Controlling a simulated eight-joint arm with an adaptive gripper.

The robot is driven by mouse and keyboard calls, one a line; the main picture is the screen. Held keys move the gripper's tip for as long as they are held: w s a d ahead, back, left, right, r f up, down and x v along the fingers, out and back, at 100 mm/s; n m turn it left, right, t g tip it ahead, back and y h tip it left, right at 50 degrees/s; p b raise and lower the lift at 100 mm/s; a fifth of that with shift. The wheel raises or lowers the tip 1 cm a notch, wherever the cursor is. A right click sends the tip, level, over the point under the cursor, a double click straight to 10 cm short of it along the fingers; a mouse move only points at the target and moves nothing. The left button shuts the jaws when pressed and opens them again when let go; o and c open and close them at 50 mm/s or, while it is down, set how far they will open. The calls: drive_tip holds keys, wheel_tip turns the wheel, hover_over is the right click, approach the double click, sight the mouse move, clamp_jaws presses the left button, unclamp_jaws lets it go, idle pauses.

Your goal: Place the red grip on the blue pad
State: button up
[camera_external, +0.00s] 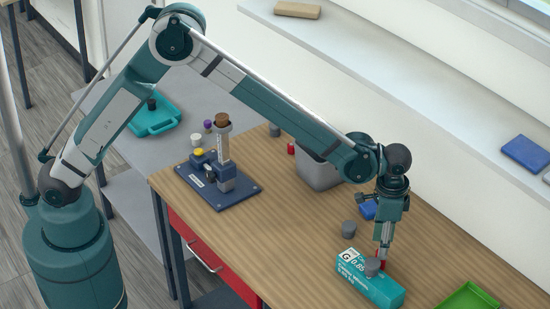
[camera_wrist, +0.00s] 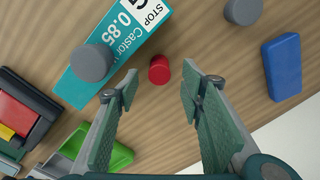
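The red grip (camera_wrist: 159,70) is a short red cylinder on the wooden table, beside the teal box. In the external view only part of the red grip (camera_external: 383,264) shows, at my fingertips behind the box. My gripper (camera_wrist: 160,78) is open, with one finger on each side of the red grip and a gap to both. In the external view my gripper (camera_external: 384,250) points down, low over the table. The blue pad (camera_wrist: 283,67) is a flat blue block lying on the table to the right, with nothing on it. It also shows in the external view (camera_external: 368,210), partly hidden by my wrist.
Another grey cylinder (camera_external: 348,228) stands nearby. A green tray (camera_external: 468,300) is at lower right. A grey bin (camera_external: 318,173) and a dark blue fixture (camera_external: 218,190) stand farther left.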

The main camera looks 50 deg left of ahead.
idle(0.3)
drive_tip(key=shift+f, duration=2.6)
drive_tip(key=c, duration=1.1)
drive_tip(key=shift+r, duration=0.1)
drive_tip(key=shift+r, duration=4.9)
